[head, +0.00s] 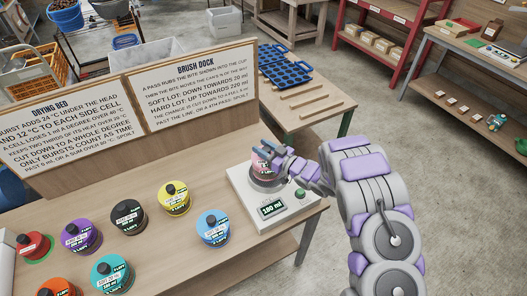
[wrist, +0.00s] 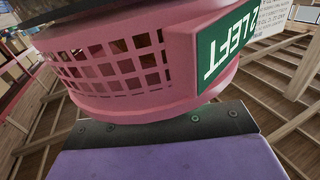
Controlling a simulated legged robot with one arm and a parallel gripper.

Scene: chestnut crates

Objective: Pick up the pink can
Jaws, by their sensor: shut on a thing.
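The pink can (head: 262,166) is at the white scale-like unit (head: 238,196) near the right end of the wooden bench. My gripper (head: 271,155) reaches in from the right and is shut on the can's upper part, covering much of it. In the wrist view the pink can (wrist: 130,72) fills the upper middle, close up, with a grid of square openings and a green label. A dark and purple part of my gripper shows below it. I cannot tell whether the can touches the unit's top.
Several other cans stand on the bench, including blue (head: 213,229), yellow (head: 174,198), black (head: 128,217), purple (head: 81,236), teal (head: 113,273) and red (head: 34,246). Two upright sign boards (head: 198,85) line the bench's back edge. A lit display (head: 271,209) faces front.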

